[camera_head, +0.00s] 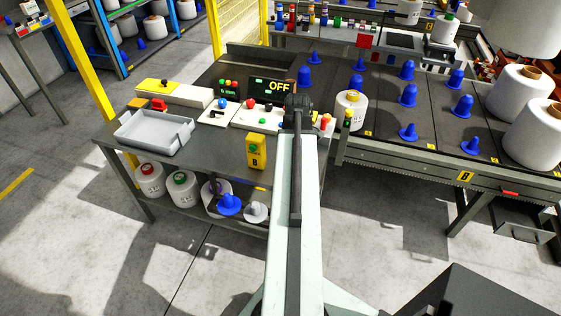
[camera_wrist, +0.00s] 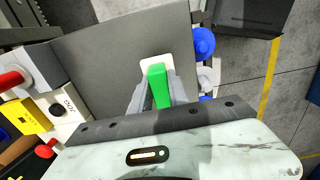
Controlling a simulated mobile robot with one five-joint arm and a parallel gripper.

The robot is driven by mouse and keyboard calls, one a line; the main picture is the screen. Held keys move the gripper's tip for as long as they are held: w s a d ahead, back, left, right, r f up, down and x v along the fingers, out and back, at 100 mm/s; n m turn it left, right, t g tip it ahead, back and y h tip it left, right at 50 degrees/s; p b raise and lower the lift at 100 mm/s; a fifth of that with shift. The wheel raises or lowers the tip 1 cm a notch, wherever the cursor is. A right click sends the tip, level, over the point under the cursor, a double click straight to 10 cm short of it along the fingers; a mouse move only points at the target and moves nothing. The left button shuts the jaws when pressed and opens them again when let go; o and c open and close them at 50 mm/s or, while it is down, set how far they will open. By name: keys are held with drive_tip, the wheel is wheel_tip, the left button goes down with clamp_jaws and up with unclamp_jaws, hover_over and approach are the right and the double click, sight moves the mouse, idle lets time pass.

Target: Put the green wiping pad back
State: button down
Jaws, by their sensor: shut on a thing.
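The green wiping pad (camera_wrist: 158,86) is between the two grey fingers of my gripper (camera_wrist: 160,80) in the wrist view. My gripper is shut on it, with one finger on each side. A white, rounded piece (camera_wrist: 154,64) shows just past the pad's far end; I cannot tell whether it belongs to the pad. Grey worktop fills the area around and beyond them. I cannot tell whether the pad touches that surface. In the head view my arm hides the pad and the fingers.
In the head view, the workbench holds a shallow grey tray (camera_head: 153,134) at the left, an OFF display (camera_head: 271,86), button boxes and a yellow box (camera_head: 256,150). A white bobbin (camera_head: 350,110) and blue cones stand on the right table. Bobbins sit on the lower shelf.

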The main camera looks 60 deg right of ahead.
drive_tip(key=shift+w+d+f, duration=0.1)
drive_tip(key=shift+w+d, duration=0.35)
drive_tip(key=shift+w, duration=0.1)
drive_tip(key=shift+s, duration=0.1)
wheel_tip(320, 180, down, 4)
drive_tip(key=b, duration=0.4)
drive_tip(key=shift+w+a+r, duration=0.1)
drive_tip(key=shift+w+r, duration=0.1)
drive_tip(key=shift+r, duration=0.1)
drive_tip(key=shift+f, duration=0.15)
drive_tip(key=c, duration=1.3)
unclamp_jaws()
drive_tip(key=shift+o, duration=0.2)
